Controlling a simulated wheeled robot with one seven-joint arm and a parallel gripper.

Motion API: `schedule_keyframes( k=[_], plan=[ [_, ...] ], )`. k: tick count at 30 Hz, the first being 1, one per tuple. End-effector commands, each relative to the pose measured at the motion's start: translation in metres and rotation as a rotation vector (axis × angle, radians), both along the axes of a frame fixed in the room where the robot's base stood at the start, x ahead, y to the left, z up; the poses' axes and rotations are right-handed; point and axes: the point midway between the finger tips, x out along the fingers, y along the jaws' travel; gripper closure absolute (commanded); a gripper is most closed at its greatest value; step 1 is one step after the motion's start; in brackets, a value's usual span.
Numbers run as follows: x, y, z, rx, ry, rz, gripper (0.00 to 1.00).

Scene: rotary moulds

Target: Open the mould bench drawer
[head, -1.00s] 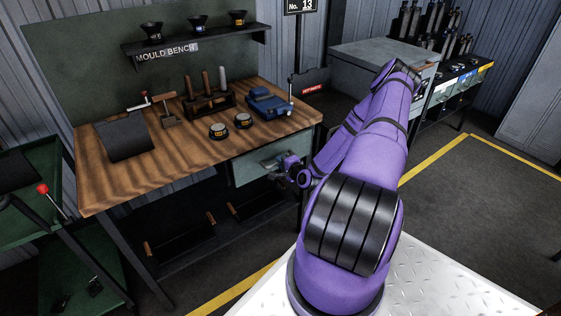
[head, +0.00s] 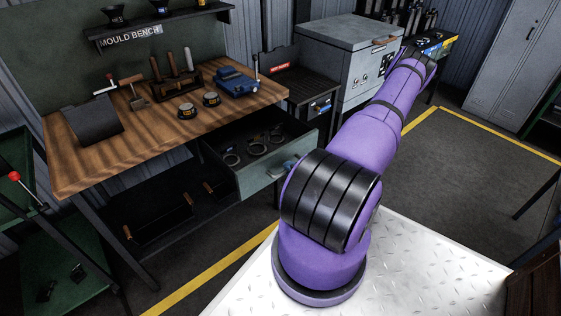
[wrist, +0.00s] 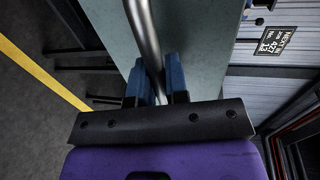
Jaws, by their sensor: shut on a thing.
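The mould bench (head: 165,140) has a wooden top and stands at the left in the head view. Its grey-green drawer (head: 262,176) is pulled well out, and several ring-shaped metal things (head: 256,146) show inside it. In the wrist view the drawer front (wrist: 205,50) fills the middle, with a round metal bar handle (wrist: 144,35) across it. My gripper (wrist: 158,82) has its two blue fingers on either side of the handle, shut on it. In the head view my gripper is mostly hidden behind my purple arm.
A green cart (head: 75,240) stands at the left. A grey cabinet (head: 345,60) stands behind. Open floor (head: 450,160) lies to the right.

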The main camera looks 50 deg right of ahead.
Motion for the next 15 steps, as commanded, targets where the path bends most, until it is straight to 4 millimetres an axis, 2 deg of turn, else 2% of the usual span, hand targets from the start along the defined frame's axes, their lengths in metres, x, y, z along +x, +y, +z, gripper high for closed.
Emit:
schedule_keyframes(
  k=[6,15],
  plan=[
    [-0.018,0.004,0.000,0.001,0.001,-0.001,1.00],
    [-0.023,0.005,0.000,0.000,0.001,0.000,1.00]
  ],
)
